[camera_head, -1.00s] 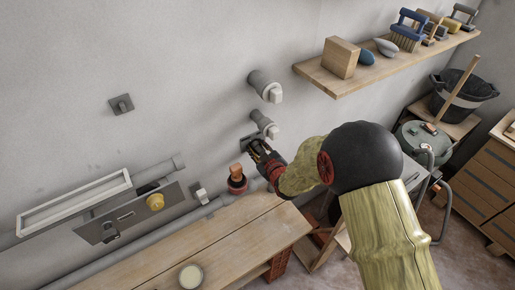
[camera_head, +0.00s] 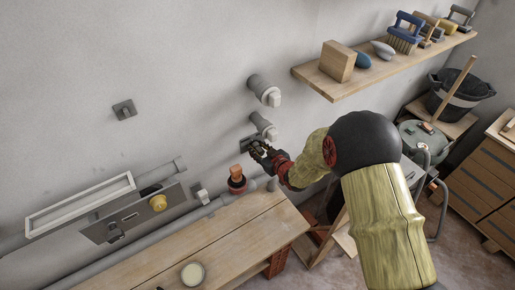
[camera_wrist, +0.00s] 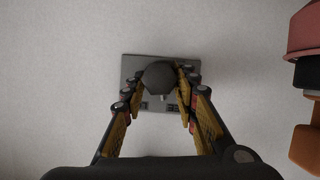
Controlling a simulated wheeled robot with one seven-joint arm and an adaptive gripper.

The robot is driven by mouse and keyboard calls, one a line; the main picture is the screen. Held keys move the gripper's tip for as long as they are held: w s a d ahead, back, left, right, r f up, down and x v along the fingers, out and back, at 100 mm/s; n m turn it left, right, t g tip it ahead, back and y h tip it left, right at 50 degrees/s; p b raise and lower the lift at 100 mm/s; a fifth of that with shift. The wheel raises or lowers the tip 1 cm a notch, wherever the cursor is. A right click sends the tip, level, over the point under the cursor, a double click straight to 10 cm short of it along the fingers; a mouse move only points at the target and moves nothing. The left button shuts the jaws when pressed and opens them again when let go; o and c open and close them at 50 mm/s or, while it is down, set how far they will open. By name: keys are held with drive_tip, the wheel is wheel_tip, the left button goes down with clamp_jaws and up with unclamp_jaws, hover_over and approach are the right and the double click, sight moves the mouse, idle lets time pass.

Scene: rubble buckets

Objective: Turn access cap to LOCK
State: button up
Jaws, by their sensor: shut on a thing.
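A dark rounded cap (camera_wrist: 162,76) stands out from a grey wall plate (camera_wrist: 150,104) in the wrist view. My gripper (camera_wrist: 163,84) has a finger on each side of the cap and is shut on it. Small marks show on the plate below the cap, too small to read. In the head view my gripper (camera_head: 260,151) is at the wall below two grey pipe stubs and covers the cap. Which way the cap is turned cannot be told.
An orange-topped fitting (camera_head: 237,177) stands close left of my gripper; its orange and red parts show at the wrist view's right edge (camera_wrist: 306,140). A wooden bench (camera_head: 215,240) lies below. A grey pipe stub (camera_head: 264,127) is just above. A shelf (camera_head: 325,84) is upper right.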

drive_tip(key=shift+w+r, duration=0.2)
drive_tip(key=shift+r, duration=0.05)
drive_tip(key=shift+w+d+r+m+g+y+p, duration=0.1)
drive_tip(key=shift+m+g+y+p, duration=0.25)
drive_tip(key=shift+m+p, duration=0.55)
drive_tip(key=shift+w+d+m+g+y+p, duration=0.15)
drive_tip(key=shift+m+y+p, duration=0.45)
drive_tip(key=shift+p, duration=0.6)
drive_tip(key=shift+a+r, duration=0.1)
drive_tip(key=shift+w+m+g+y+p, duration=0.15)
drive_tip(key=shift+m+g+y+p, duration=0.25)
drive_tip(key=shift+m+y+p, duration=0.8)
drive_tip(key=shift+m+h, duration=0.25)
drive_tip(key=shift+m, duration=0.15)
drive_tip(key=o, duration=0.9)
drive_tip(key=shift+c, duration=0.2)
drive_tip(key=o, duration=0.4)
drive_tip(key=shift+c, duration=0.2)
drive_tip(key=shift+o, duration=0.4)
drive_tip(key=shift+f, duration=0.2)
